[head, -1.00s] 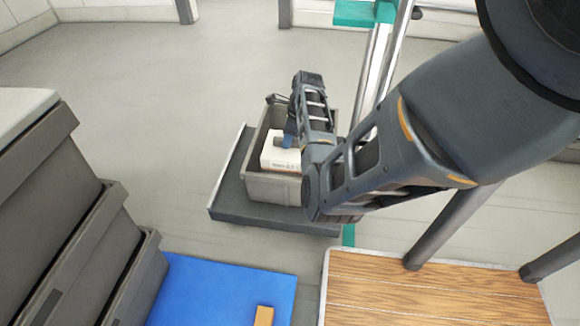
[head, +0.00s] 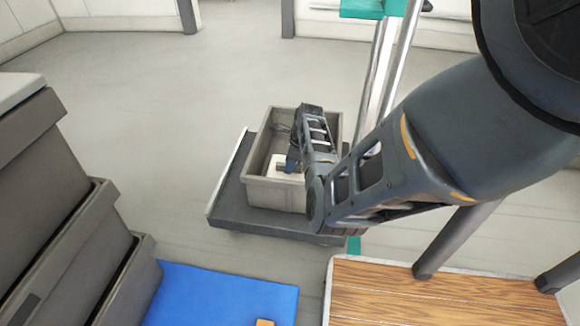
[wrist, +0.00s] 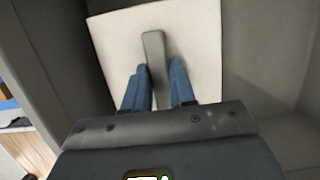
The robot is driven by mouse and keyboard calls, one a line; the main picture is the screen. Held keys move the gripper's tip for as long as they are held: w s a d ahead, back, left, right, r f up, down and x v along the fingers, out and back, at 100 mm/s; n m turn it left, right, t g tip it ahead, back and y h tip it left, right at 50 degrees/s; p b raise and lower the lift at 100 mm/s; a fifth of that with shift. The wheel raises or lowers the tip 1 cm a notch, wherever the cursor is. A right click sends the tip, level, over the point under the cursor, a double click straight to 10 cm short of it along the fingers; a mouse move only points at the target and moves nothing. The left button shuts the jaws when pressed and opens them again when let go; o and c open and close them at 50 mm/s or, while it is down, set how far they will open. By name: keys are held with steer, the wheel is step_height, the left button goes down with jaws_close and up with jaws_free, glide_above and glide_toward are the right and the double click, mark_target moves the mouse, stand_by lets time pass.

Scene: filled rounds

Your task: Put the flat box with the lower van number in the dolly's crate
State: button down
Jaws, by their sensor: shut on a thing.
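A flat white box (wrist: 198,35) with a grey bar-shaped handle (wrist: 153,45) on top fills the upper middle of the wrist view. My gripper (wrist: 160,82) has its two blue fingers shut on the handle. In the head view the white box (head: 286,163) is down inside the grey crate (head: 262,190), partly hidden by my gripper (head: 291,163) and arm. The crate stands on the dark dolly (head: 233,203). I cannot read any van number on the box now, and I cannot tell whether its underside touches the crate floor.
Grey stacked bins (head: 60,220) stand at the left. A blue mat (head: 220,295) lies at the front with a small tan block (head: 265,322) at the picture's edge. A wooden-topped table (head: 420,295) is at the front right. The floor behind the dolly is clear.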

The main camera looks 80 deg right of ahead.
steer(key=shift+f, duration=0.5)
steer(key=c, duration=0.9)
jaws_free()
steer(key=p+v, duration=0.5)
steer(key=v, duration=0.8)
steer(key=shift+w+r, duration=0.1)
steer(key=shift+w, duration=0.1)
